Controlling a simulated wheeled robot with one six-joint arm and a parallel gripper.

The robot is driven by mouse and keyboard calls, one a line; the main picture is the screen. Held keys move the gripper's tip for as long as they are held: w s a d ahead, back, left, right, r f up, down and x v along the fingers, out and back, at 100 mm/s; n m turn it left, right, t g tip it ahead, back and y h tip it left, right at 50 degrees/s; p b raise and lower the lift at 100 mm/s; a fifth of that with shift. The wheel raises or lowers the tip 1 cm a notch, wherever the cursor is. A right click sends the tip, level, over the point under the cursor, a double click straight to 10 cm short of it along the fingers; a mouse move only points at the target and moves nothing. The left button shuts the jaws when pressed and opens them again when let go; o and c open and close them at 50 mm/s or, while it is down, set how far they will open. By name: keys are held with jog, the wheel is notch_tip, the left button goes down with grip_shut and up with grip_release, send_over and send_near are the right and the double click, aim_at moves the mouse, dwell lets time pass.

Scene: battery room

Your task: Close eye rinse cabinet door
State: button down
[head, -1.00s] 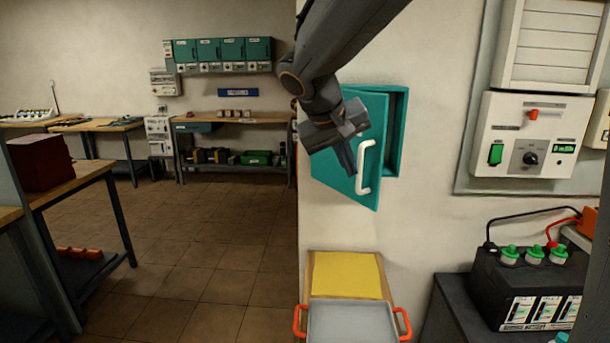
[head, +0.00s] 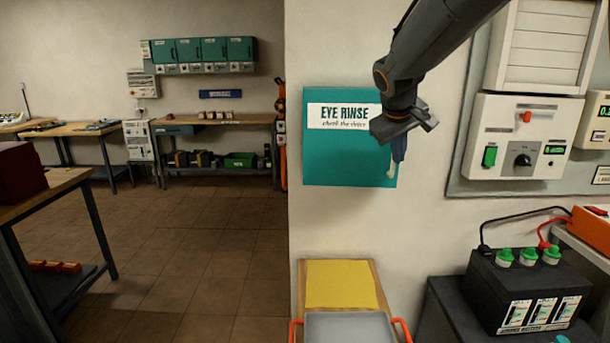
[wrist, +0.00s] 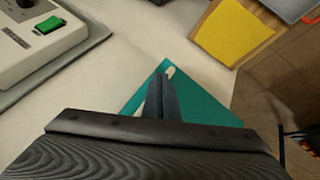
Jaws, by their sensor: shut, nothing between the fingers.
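The teal eye rinse cabinet (head: 335,155) hangs on the white wall in the head view. Its door, with a white "EYE RINSE" label (head: 343,116), lies flat across the front, and no open interior shows. My gripper (head: 396,160) is shut and empty at the door's right edge, in front of the white handle (head: 391,172), which it mostly hides. In the wrist view, my shut fingers (wrist: 161,88) lie over the teal door (wrist: 200,108), and a bit of the white handle (wrist: 170,72) shows at their tips. I cannot tell whether they touch it.
Below the cabinet is a stand with a yellow mat (head: 340,284) and a grey tray (head: 348,328) with orange handles. To the right are a wall charger (head: 524,137) and a black battery (head: 520,290). The floor (head: 200,230) at left is open.

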jog(key=shift+w+d, duration=0.25)
jog(key=shift+w, duration=0.45)
jog(key=shift+w+d, duration=0.25)
jog(key=shift+w, duration=0.45)
jog(key=shift+r, duration=0.1)
jog(key=s+d+r+b, duration=0.2)
jog(key=s+r, duration=0.6)
jog(key=s, duration=0.1)
jog(key=shift+s+b, duration=0.2)
jog(key=shift+b, duration=0.2)
jog(key=s+a+f+m+g+y, duration=0.1)
jog(key=s+a+f+m+g, duration=0.1)
jog(key=s+f, duration=1.1)
jog(key=s+a+f+m+g+y, duration=0.2)
jog(key=s+a+f, duration=0.3)
jog(key=s+f, duration=0.8)
notch_tip(320, 180, down, 8)
jog(key=shift+s+r+g, duration=0.1)
jog(key=shift+s+g, duration=0.05)
jog(key=shift+g, duration=0.65)
jog(key=shift+a, duration=0.1)
